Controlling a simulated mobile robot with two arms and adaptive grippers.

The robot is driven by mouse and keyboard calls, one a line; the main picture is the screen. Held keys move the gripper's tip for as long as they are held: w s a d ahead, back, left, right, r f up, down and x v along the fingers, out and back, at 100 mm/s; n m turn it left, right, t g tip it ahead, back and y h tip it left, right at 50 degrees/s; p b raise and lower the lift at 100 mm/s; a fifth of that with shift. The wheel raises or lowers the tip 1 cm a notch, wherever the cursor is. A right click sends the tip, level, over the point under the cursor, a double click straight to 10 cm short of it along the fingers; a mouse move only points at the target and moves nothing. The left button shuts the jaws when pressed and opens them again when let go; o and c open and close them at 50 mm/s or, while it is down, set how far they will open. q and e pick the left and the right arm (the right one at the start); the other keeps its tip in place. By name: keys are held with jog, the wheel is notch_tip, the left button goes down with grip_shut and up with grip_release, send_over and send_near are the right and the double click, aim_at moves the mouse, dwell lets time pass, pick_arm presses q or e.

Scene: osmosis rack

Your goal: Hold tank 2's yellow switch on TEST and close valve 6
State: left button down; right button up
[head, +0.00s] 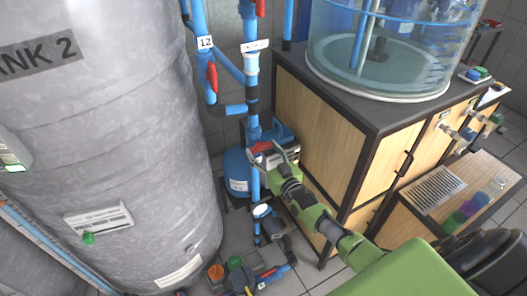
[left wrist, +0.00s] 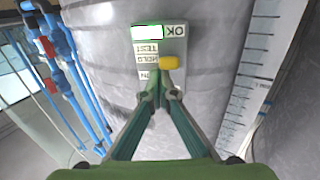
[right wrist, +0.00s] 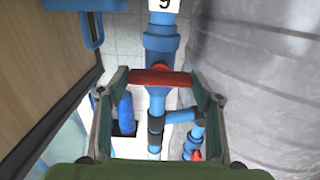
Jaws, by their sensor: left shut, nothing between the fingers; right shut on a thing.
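Tank 2 (head: 120,120) is the large grey tank at left in the head view. In the left wrist view its panel (left wrist: 178,42) appears upside down, with a green-edged screen and OK, TEST and HOLD markings. The yellow switch (left wrist: 172,62) is beside the lower marks. My left gripper (left wrist: 159,94) is shut and empty, its tips close to the switch; I cannot tell whether they touch. My right gripper (right wrist: 160,90) is shut on a red valve handle (right wrist: 158,78), which lies crosswise to its blue pipe. The pipe label looks like 9, possibly an inverted 6.
A wood-fronted cabinet (head: 330,130) with a clear vessel (head: 390,50) stands right of my right gripper (head: 275,158). Another red handle (head: 211,78) lies along the pipe labelled 12. Blue pipes and fittings stand near the tiled floor (head: 225,245).

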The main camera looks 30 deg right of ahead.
jog(key=o, duration=1.1)
jog(key=shift+s, duration=0.1)
jog(key=s, duration=1.2)
jog(key=shift+w, duration=0.1)
notch_tip(320, 180, up, 9)
jog(key=p, duration=0.9)
jog(key=shift+r, duration=0.15)
